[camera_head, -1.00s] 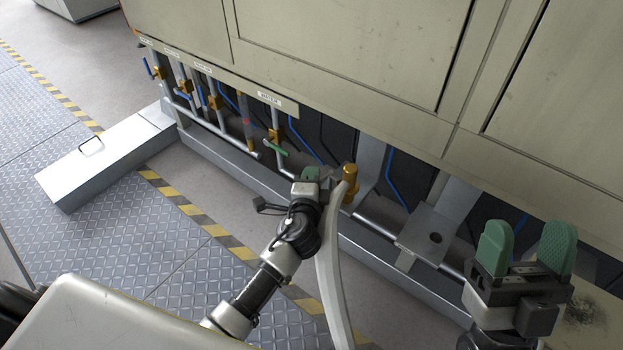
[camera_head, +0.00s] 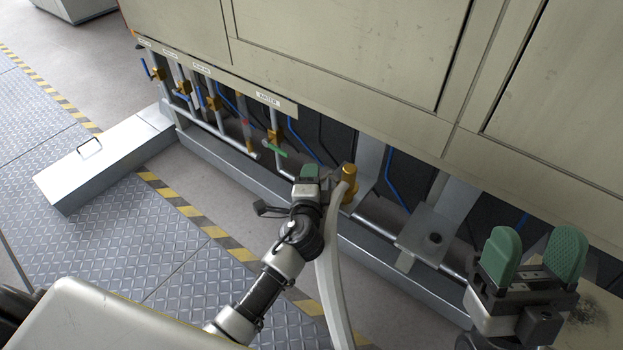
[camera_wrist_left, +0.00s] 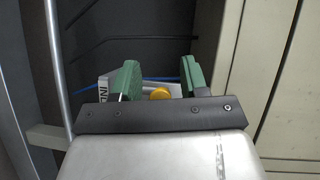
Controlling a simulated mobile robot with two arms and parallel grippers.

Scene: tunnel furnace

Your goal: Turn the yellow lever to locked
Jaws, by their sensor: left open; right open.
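A brass-yellow fitting (camera_head: 349,182) stands at the front of the furnace's lower bay in the head view, at the top of a long curved pale bar. My left gripper (camera_head: 311,173) is just left of it, its green fingers pointing toward the bay. In the left wrist view my left gripper (camera_wrist_left: 158,78) is open, with a round yellow piece (camera_wrist_left: 160,93) showing between its fingers. I cannot tell whether it is the lever, or whether the fingers touch it. My right gripper (camera_head: 532,256) is open and empty at the right.
Brass valves (camera_head: 213,103) with blue handles line the pipes at the left, and a green handle (camera_head: 275,151) sits closer. Beige furnace panels (camera_head: 345,45) overhang the bay. A metal box (camera_head: 105,155) lies on the floor at left.

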